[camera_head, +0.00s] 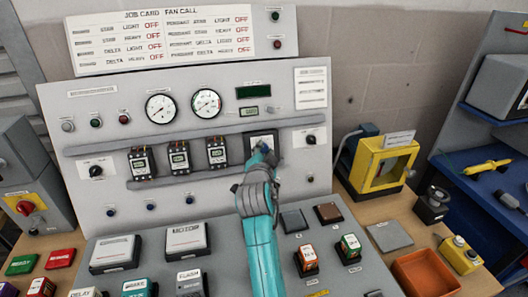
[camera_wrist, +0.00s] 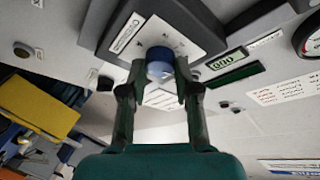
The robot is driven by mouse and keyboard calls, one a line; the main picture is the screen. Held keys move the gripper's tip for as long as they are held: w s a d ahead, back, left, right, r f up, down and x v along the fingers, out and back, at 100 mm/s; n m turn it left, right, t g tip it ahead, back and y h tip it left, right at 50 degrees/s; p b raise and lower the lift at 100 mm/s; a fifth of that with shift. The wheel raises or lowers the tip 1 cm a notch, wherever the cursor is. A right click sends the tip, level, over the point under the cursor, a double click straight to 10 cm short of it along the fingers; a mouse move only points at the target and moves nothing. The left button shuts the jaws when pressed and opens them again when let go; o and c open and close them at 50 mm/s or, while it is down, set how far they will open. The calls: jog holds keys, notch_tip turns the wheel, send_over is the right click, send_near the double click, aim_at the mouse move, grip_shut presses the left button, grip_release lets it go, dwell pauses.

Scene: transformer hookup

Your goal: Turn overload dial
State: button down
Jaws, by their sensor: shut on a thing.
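The overload dial is a round blue knob (camera_wrist: 160,54) on the pale face plate of a dark box (camera_wrist: 122,18) in the wrist view. My gripper (camera_wrist: 160,70) has one finger on each side of the knob and is shut on it. In the head view my gripper (camera_head: 261,157) reaches the right part of the upright grey panel (camera_head: 240,84), in front of the box (camera_head: 262,136). The knob is hidden there behind my gripper. I cannot read the knob's pointer or setting.
Three small relay units (camera_head: 179,157) sit left of my gripper, and a black knob (camera_head: 311,139) sits to its right.

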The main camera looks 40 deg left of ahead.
jog(key=shift+m+h, duration=0.3)
jog(key=shift+m, duration=0.3)
jog(key=c, duration=0.8)
grip_release()
jog(key=shift+f, duration=0.1)
jog(key=shift+c, duration=0.2)
jog(key=v, duration=1.2)
jog(key=shift+r, duration=0.2)
